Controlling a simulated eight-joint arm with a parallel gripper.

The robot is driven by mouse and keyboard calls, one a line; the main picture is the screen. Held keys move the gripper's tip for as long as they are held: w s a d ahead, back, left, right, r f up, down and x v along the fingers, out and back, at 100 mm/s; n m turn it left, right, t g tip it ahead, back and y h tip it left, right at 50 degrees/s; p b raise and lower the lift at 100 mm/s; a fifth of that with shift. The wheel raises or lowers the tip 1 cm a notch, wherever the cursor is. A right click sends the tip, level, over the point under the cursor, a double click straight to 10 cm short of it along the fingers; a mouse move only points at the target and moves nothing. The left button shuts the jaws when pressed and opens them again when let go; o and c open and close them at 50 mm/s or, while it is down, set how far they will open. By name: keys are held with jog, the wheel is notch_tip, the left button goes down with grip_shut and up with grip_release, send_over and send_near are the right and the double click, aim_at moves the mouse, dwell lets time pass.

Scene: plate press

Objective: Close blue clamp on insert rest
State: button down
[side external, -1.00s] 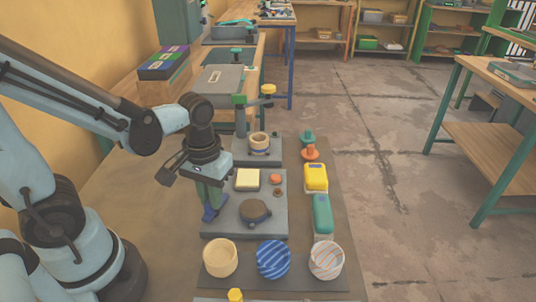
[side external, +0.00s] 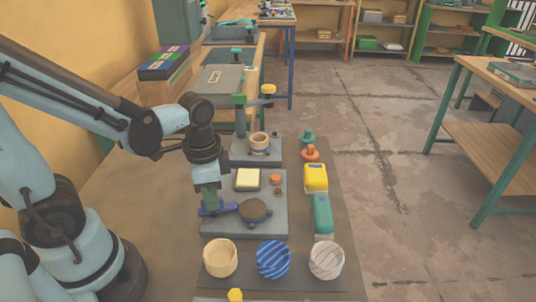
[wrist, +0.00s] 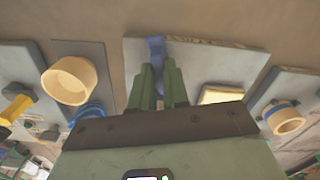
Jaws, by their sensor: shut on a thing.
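My gripper (side external: 209,199) points down over the left edge of a grey plate (side external: 275,226). It is shut on the blue clamp (side external: 226,208), whose bar lies across the plate toward a dark brown round disc (side external: 255,208). The bar's right end is near or at the disc's edge; I cannot tell if it touches. In the wrist view the blue clamp (wrist: 156,48) shows between and beyond my gripper's green fingers (wrist: 158,75). The disc is hidden there.
A cream block (side external: 247,179) and small orange and brown knobs sit behind the disc. A yellow block (side external: 316,178) and teal block (side external: 322,216) stand to the right. Wooden, blue-striped and orange-striped cups (side external: 220,258) stand in front. A ringed cup (side external: 259,142) is behind.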

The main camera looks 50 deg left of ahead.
jog(key=shift+m, duration=1.5)
jog(key=c, duration=1.1)
grip_release()
jog(key=shift+r, duration=6)
